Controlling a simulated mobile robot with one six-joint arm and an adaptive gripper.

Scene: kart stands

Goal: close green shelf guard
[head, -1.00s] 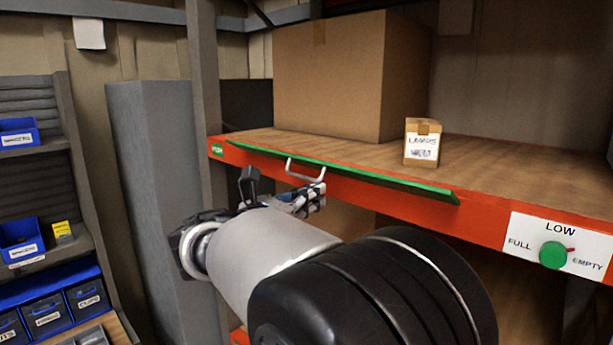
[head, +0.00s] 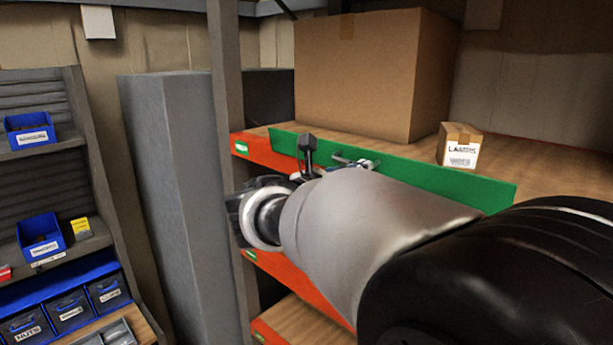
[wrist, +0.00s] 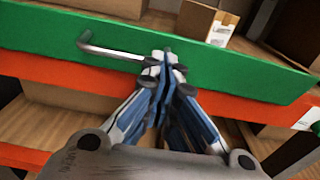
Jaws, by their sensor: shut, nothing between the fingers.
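The green shelf guard (head: 440,180) stands raised along the front edge of the orange-edged shelf, and it also shows in the wrist view (wrist: 230,80). Its metal handle (wrist: 108,50) sticks out from its face. My gripper (wrist: 168,68) is shut with nothing between the fingers. Its fingertips are at the guard's face, at the right end of the handle; I cannot tell whether they touch. In the head view my arm hides part of the guard's lower edge.
On the shelf behind the guard stand a large cardboard box (head: 365,75) and a small labelled box (head: 459,147). A grey post (head: 165,150) and a rack with blue bins (head: 40,238) are to the left. Lower shelves (head: 290,318) lie below my arm.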

